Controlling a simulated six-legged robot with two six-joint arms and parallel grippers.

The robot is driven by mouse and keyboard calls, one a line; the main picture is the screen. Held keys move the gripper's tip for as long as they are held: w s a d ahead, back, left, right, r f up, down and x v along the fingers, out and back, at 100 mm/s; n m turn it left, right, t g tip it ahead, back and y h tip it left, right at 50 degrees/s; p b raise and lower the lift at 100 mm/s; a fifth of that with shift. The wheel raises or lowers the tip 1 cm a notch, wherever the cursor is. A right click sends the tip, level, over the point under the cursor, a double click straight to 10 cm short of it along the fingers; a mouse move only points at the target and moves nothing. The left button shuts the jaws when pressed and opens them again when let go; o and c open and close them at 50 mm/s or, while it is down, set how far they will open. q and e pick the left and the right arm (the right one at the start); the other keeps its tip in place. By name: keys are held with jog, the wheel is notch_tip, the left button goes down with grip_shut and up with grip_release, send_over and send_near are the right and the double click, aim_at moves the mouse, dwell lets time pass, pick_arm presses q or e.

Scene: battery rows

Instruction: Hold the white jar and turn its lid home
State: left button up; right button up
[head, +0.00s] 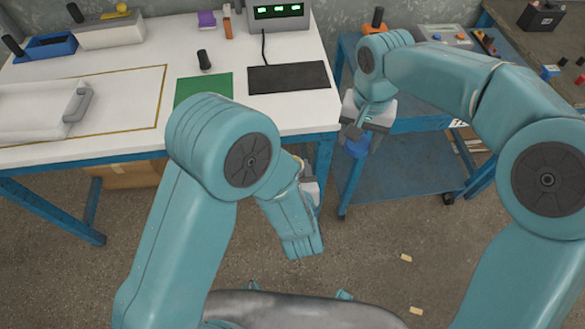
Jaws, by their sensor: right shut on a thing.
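My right gripper (364,139) is at the right end of the white workbench, over the gap between the bench and the blue cart. Its fingers point down and are shut on a small blue thing (357,148), which looks like a lid; the fingers partly hide it. My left gripper (310,186) is mostly hidden behind my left arm, below the bench's front edge. Only a grey part of it shows, so its jaws and anything in them cannot be made out. I cannot make out the white jar in this view.
The white workbench (120,60) holds a green mat (203,90), a black mat (288,78), a dark upright cylinder (204,60) and a grey meter box (277,14). The blue cart (410,165) stands to the right. Small pale pieces (405,258) lie on the open floor.

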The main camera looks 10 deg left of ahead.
jog(key=s+a+r+n, duration=0.2)
jog(key=a+n, duration=0.1)
jog(key=a, duration=1)
jog(key=shift+s+a+r, duration=0.15)
jog(key=shift+s+a, duration=0.15)
jog(key=shift+s, duration=0.05)
jog(key=shift+f, duration=2)
jog(key=shift+s+f, duration=0.1)
jog(key=shift+f, duration=0.8)
jog(key=shift+f, duration=0.55)
